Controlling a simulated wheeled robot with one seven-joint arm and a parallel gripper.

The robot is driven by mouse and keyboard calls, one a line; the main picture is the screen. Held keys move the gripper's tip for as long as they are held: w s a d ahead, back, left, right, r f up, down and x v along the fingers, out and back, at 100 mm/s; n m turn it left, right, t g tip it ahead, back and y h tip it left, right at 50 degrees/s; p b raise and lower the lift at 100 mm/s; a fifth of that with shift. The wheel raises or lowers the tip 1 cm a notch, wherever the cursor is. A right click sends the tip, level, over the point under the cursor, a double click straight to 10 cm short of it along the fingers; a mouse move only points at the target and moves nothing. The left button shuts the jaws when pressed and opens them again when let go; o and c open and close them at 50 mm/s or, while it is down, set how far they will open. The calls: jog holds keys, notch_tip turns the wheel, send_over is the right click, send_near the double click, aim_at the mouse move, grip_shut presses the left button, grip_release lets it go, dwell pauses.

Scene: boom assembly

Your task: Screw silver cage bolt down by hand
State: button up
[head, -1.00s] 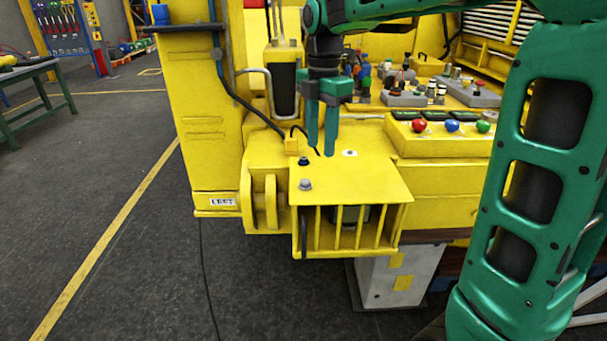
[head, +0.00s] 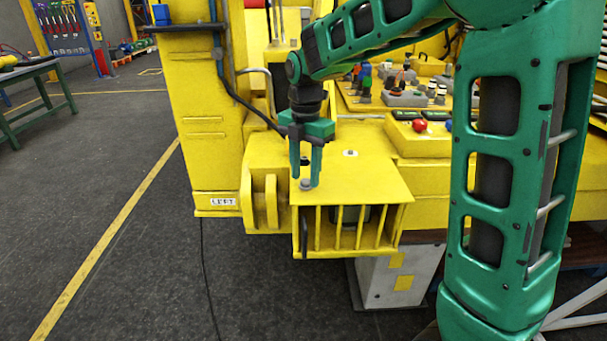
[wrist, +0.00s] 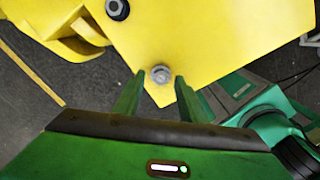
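The silver cage bolt (head: 306,185) stands near the front left corner of the yellow cage's flat top plate (head: 365,185). In the wrist view the silver bolt (wrist: 160,75) shows as a hex head near the plate's corner. My gripper (head: 305,180) points down over it, with one finger on either side of the bolt. In the wrist view my gripper (wrist: 160,78) is open, with a small gap between each fingertip and the bolt head. A dark bolt (wrist: 117,9) sits farther back on the plate; in the head view it shows between my fingers (head: 304,160).
A button panel (head: 425,128) with a red button stands right of the cage, and a control deck with several fittings (head: 400,95) lies behind it. A yellow upright (head: 200,130) marked LEFT stands at the left. A black cable (head: 230,90) runs down beside it.

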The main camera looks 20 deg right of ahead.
jog(key=shift+f, duration=0.3)
grip_shut()
